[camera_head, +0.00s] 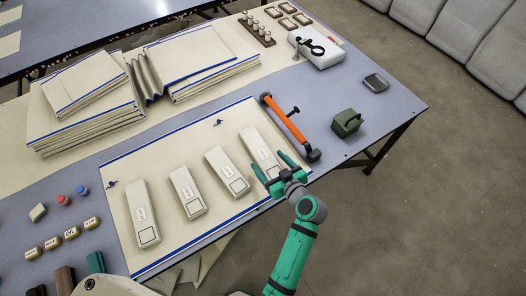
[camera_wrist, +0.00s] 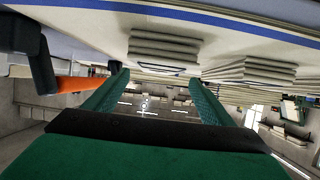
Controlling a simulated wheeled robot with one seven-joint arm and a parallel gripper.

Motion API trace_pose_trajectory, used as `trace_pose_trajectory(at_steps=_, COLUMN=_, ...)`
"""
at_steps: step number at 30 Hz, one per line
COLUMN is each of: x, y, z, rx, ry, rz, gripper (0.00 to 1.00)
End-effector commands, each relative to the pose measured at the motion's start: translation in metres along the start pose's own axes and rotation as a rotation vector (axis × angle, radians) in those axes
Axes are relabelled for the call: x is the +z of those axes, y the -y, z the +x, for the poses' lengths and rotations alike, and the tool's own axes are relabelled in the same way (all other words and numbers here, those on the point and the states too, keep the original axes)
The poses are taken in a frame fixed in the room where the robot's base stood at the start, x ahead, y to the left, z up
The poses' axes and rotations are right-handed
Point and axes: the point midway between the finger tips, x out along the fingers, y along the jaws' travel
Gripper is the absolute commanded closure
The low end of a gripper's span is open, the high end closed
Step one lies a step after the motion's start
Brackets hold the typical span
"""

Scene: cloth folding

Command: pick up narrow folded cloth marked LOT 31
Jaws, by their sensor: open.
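Several narrow folded cloths lie in a row on a cream, blue-edged sheet (camera_head: 185,240). Each bears a small printed mark, too small to read, so I cannot tell which is LOT 31. They are the left cloth (camera_head: 142,213), the second (camera_head: 187,193), the third (camera_head: 227,172) and the rightmost (camera_head: 256,144). My gripper (camera_head: 268,162) is open at the near end of the rightmost cloth, partly hiding it. In the wrist view the open jaws (camera_wrist: 158,77) have nothing between them. A layered folded cloth (camera_wrist: 165,47) shows end-on beyond them, with another (camera_wrist: 250,73) to its right.
An orange-handled tool (camera_head: 287,125) lies right of the rightmost cloth, close to my gripper; it also shows in the wrist view (camera_wrist: 80,83). A green box (camera_head: 346,122) is farther right. Large folded stacks (camera_head: 85,120) fill the back left. Small blocks (camera_head: 70,233) sit front left.

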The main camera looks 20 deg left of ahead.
Motion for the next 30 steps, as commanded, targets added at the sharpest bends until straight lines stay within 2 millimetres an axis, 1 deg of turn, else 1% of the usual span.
trace_pose_trajectory(at_steps=1, x=0.0, y=0.0, z=0.006, rx=-0.001, ry=0.001, rz=0.0, gripper=0.23)
trace_pose_trajectory(at_steps=3, x=-0.001, y=-0.001, z=0.011, rx=0.001, ry=0.0, rz=-0.001, gripper=0.23)
trace_pose_trajectory(at_steps=8, x=0.0, y=-0.003, z=0.019, rx=0.003, ry=0.001, rz=0.001, gripper=0.23)
trace_pose_trajectory(at_steps=15, x=-0.001, y=-0.008, z=0.051, rx=0.004, ry=0.0, rz=0.001, gripper=0.23)
trace_pose_trajectory(at_steps=18, x=0.0, y=-0.008, z=0.061, rx=0.005, ry=0.001, rz=0.002, gripper=0.23)
trace_pose_trajectory(at_steps=21, x=0.0, y=-0.008, z=0.065, rx=0.006, ry=0.0, rz=0.002, gripper=0.23)
trace_pose_trajectory(at_steps=27, x=0.0, y=-0.008, z=0.065, rx=0.006, ry=0.0, rz=0.002, gripper=0.23)
trace_pose_trajectory(at_steps=28, x=0.0, y=-0.008, z=0.065, rx=0.006, ry=0.0, rz=0.002, gripper=0.28)
trace_pose_trajectory(at_steps=29, x=0.0, y=-0.008, z=0.065, rx=0.006, ry=0.0, rz=0.002, gripper=0.35)
trace_pose_trajectory(at_steps=30, x=0.0, y=-0.008, z=0.065, rx=0.006, ry=0.0, rz=0.002, gripper=0.45)
